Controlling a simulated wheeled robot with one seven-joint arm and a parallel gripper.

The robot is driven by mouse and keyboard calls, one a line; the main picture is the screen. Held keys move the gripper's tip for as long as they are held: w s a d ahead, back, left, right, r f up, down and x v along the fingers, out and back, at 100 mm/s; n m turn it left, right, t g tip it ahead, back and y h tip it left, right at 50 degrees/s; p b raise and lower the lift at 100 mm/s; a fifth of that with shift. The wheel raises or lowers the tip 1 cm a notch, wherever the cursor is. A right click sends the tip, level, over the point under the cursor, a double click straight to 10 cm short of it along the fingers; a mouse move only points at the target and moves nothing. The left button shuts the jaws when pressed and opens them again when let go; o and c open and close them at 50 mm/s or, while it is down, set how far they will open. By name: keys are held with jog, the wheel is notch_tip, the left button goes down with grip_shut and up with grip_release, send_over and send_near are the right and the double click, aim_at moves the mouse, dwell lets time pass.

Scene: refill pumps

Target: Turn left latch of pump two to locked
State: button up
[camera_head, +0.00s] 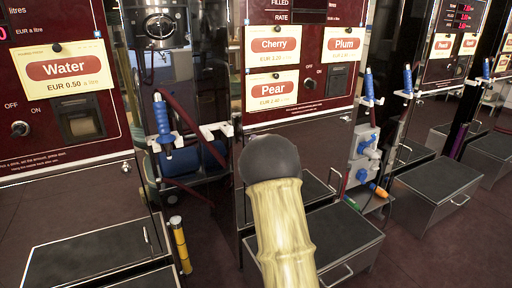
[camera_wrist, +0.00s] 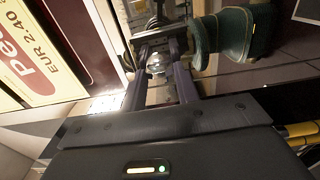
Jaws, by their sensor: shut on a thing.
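In the wrist view, my gripper (camera_wrist: 158,62) has its two purple fingers closed around a small shiny metal part (camera_wrist: 156,69), which I take to be the latch. A grey metal bar lies across just beyond the fingertips. The latch's setting cannot be read. The Cherry, Plum and Pear pump (camera_head: 305,108) stands in the middle of the head view. My arm covers its lower left part, and neither my gripper nor the held part shows there. No pump number is visible.
A green rounded object (camera_wrist: 230,36) is close beside the fingers in the wrist view. The Water pump (camera_head: 70,130) stands left. Blue-handled nozzles hang between the pumps, and a grey box with blue fittings (camera_head: 363,150) is right. Dark step boxes (camera_head: 437,187) line the floor.

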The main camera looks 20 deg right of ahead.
jog(key=shift+f, duration=0.15)
jog(key=o, duration=1)
jog(key=s+p, duration=0.1)
jog(key=s, duration=0.4)
jog(key=s+p, duration=0.1)
jog(key=s, duration=0.5)
jog(key=s+p, duration=0.1)
jog(key=s, duration=0.5)
jog(key=shift+s+d, duration=0.25)
jog(key=shift+d, duration=0.05)
